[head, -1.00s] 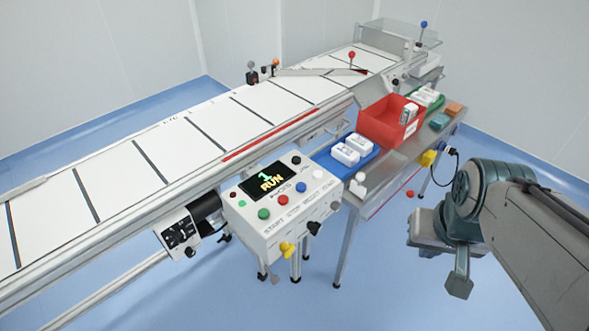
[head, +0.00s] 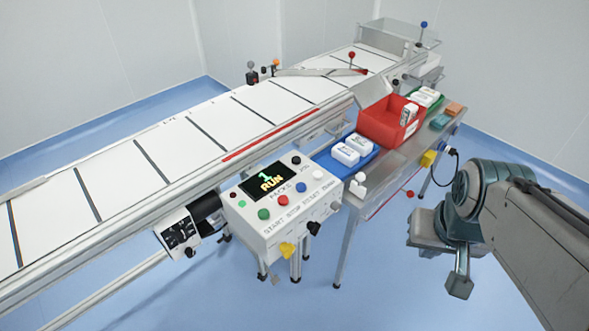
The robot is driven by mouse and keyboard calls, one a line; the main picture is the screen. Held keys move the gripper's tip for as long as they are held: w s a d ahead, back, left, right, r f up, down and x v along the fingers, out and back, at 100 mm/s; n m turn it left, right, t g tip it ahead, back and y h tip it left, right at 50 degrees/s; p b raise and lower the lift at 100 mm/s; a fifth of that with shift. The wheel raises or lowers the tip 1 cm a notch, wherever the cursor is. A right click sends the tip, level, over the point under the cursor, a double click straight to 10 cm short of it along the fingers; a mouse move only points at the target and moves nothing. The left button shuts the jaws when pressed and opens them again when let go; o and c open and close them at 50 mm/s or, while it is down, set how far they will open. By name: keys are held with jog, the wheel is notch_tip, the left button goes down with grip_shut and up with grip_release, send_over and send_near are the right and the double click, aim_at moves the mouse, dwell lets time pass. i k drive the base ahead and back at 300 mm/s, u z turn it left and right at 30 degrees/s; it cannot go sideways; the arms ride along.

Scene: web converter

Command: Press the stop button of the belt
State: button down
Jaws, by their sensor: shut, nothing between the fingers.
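The control box (head: 290,238) stands at the near side of the belt (head: 205,140). Its display (head: 267,184) reads "1 RUN". A row of buttons runs below it: green (head: 263,214), red (head: 282,200), blue (head: 300,187) and white (head: 318,174). The printed labels below are small; START, STOP and RESET can be made out, with STOP by the red button. My gripper (head: 459,285) is at the right, shut and empty, over the floor. It is well apart from the box and touches nothing.
A steel side table (head: 380,190) carries a blue tray (head: 359,165) with white packs, a red bin (head: 382,128) and a green tray (head: 436,101). A yellow knob (head: 287,250) and a black knob (head: 313,228) project from the box's front.

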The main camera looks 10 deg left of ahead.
aim_at(282, 200)
jog(key=z, duration=1.9)
jog(key=k, duration=1.3)
jog(key=u, duration=1.45)
jog(key=i, duration=0.5)
